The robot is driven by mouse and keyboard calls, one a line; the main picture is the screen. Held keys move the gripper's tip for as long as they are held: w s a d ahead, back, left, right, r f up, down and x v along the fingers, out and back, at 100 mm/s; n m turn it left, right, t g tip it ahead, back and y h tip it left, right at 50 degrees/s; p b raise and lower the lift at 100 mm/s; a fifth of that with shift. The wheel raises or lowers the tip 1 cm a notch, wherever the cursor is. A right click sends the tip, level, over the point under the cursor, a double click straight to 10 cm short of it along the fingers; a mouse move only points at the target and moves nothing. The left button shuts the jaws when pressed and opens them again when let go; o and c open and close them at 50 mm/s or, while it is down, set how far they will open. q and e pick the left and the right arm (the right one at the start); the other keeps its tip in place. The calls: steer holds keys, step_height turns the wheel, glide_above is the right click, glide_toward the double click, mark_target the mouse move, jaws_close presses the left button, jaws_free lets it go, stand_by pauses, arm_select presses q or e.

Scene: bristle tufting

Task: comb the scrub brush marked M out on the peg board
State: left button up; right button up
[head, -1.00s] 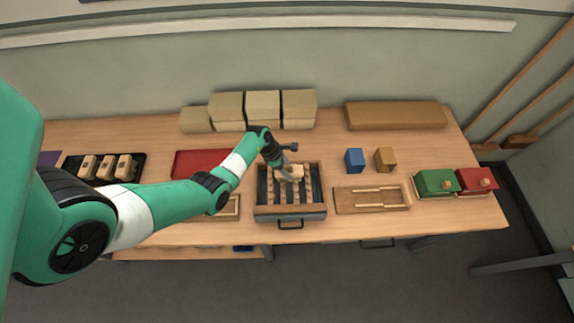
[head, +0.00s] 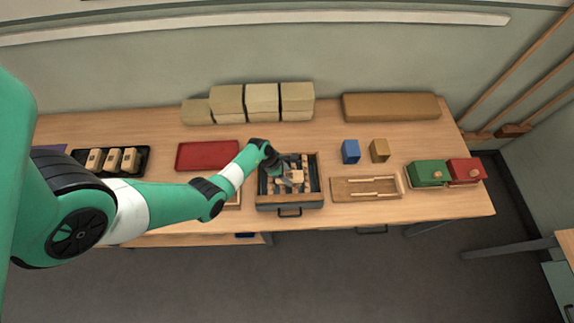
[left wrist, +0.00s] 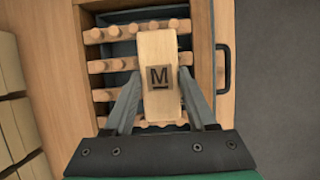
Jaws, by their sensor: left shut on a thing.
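The scrub brush marked M (left wrist: 159,85) is a pale wooden block with a dark M label on top. My left gripper (left wrist: 160,92) is shut on it, one finger on each side. In the head view the brush (head: 297,177) and left gripper (head: 289,181) are over the peg board. The peg board (left wrist: 205,75) is a wooden-framed tray with several rows of wooden pegs; it also shows in the head view (head: 290,203). The brush's underside is hidden, so I cannot tell whether its bristles touch the pegs. My right gripper is not in view.
A black tray (head: 146,164) with similar brushes stands left, beside a red tray (head: 208,155). Blue (head: 351,151) and tan (head: 379,150) blocks, a wooden board (head: 366,194), and green (head: 427,173) and red (head: 465,171) boxes stand right. Cardboard boxes (head: 262,98) line the back.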

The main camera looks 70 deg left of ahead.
arm_select(q)
steer(key=shift+s+d+f, duration=0.2)
steer(key=shift+s+f, duration=0.05)
steer(key=shift+f, duration=0.05)
steer(key=shift+w+a+f+b, duration=0.15)
steer(key=shift+a+b, duration=0.25)
steer(key=shift+b, duration=0.15)
jaws_close()
steer(key=a, duration=0.1)
steer(key=a+b, duration=0.1)
steer(key=w+a, duration=0.1)
steer(key=shift+r, duration=0.25)
stand_by(0.4)
